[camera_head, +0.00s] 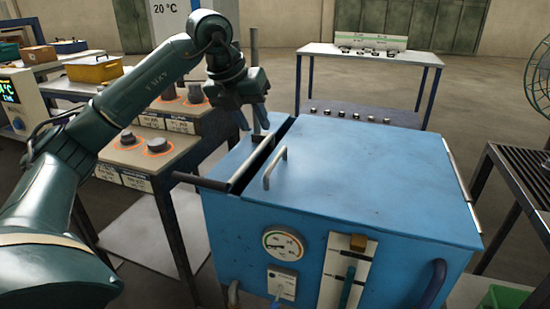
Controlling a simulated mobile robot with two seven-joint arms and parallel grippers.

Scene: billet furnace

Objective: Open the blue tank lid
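The blue tank (240,225) stands in the middle of the head view. Its flat blue lid (370,175) lies level on top, with a metal strip along the right edge. A pale bar handle (275,166) stands up near the lid's left edge. My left gripper (252,117) points down above the tank's back left part, behind and left of the handle and apart from it. Its fingers look spread, with no object seen held. My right gripper is out of view.
A grey upright rod (254,48) rises behind my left gripper. A dark slot with a bar (216,184) runs left of the lid. A gauge (284,244) is on the tank's front. A workbench (150,160) stands left, a slatted table (525,170) right.

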